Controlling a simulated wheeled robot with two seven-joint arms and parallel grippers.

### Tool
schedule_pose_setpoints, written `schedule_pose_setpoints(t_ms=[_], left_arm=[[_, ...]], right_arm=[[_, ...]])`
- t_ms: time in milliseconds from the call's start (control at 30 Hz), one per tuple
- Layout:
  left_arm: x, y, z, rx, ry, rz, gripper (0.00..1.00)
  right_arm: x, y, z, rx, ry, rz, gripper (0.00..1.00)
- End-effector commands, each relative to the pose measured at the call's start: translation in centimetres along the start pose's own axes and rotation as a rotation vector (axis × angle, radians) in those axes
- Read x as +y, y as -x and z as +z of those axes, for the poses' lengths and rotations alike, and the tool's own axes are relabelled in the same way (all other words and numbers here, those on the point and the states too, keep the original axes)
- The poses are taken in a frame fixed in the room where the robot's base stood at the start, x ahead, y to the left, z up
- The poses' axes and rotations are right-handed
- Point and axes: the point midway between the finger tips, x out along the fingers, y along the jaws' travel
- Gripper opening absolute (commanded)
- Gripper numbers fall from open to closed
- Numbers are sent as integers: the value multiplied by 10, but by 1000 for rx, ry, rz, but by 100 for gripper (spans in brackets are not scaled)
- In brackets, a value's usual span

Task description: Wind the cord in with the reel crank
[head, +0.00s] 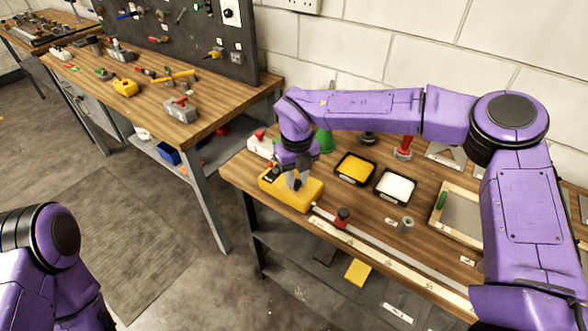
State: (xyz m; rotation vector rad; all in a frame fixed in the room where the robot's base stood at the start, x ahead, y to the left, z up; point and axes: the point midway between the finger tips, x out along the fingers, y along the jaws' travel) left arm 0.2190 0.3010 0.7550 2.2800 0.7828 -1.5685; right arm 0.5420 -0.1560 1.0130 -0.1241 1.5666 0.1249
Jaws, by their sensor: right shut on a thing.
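The yellow reel body (310,194), a chalk-line style case, lies at the left end of the near workbench. My right gripper (296,184) points down at its top and is shut on the small crank there. The fingers hide most of the crank, so its angle cannot be told. A pale strip (400,259) runs from near the reel toward the lower right along the bench's front edge. I cannot tell the cord apart from it. My left gripper is out of view; only part of my left arm shows at lower left.
A yellow-filled tray (355,168) and a white-filled tray (396,187) stand right of the reel. A red-topped dark piece (343,217) and a grey cylinder (406,224) stand near the strip. A green cone (325,140) is behind. A second bench (215,108) holds tools.

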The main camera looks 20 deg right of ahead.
Motion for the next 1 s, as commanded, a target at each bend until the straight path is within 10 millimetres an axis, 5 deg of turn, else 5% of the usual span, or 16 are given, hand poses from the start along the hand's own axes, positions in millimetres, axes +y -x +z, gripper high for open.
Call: schedule_pose_setpoints(t_ms=[433, 1000], left_arm=[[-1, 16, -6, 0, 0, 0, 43], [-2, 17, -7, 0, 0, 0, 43]], right_arm=[[-4, -3, -7, 11, 209, 1, 0], [-4, -4, -7, 10, 236, 1, 0]])
